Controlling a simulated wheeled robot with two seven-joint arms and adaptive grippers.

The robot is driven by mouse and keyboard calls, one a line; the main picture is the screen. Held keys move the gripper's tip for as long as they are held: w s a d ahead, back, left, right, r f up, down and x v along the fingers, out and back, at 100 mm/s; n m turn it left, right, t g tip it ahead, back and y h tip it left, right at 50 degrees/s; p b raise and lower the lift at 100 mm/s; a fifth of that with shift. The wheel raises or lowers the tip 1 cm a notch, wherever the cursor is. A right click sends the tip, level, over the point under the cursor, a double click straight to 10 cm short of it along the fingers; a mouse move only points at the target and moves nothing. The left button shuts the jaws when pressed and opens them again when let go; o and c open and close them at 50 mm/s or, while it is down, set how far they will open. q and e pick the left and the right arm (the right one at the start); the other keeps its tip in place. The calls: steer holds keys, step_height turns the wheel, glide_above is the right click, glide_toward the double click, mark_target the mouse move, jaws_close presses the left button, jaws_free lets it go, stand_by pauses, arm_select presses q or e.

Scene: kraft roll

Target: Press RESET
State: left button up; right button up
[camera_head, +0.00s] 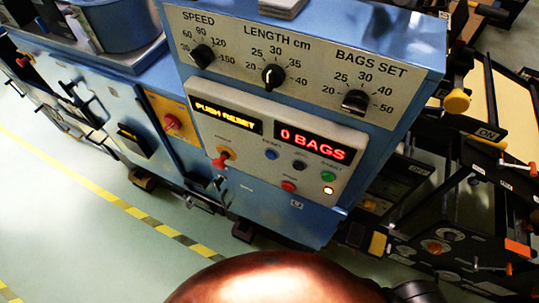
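The control panel (243,147) is on the front of a blue machine. Its left display (226,113) reads "PUSH RESET" in yellow, and its right display (313,145) reads "0 BAGS" in red. Below the displays are a blue button (271,155), a black button (299,164), a green button (327,177) and a red button (288,186). The small label above the blue button looks like "RESET", but the print is blurred. A small lit lamp (328,190) is below the green button. Neither gripper is in view, and nothing covers the buttons.
Above are knobs for speed (202,56), length (273,77) and bags set (355,102). A red switch (220,160) is left of the buttons. A red knob (172,122) sits on a yellow plate. Black machine frames stand at right. Yellow-black floor tape (130,209) crosses open floor.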

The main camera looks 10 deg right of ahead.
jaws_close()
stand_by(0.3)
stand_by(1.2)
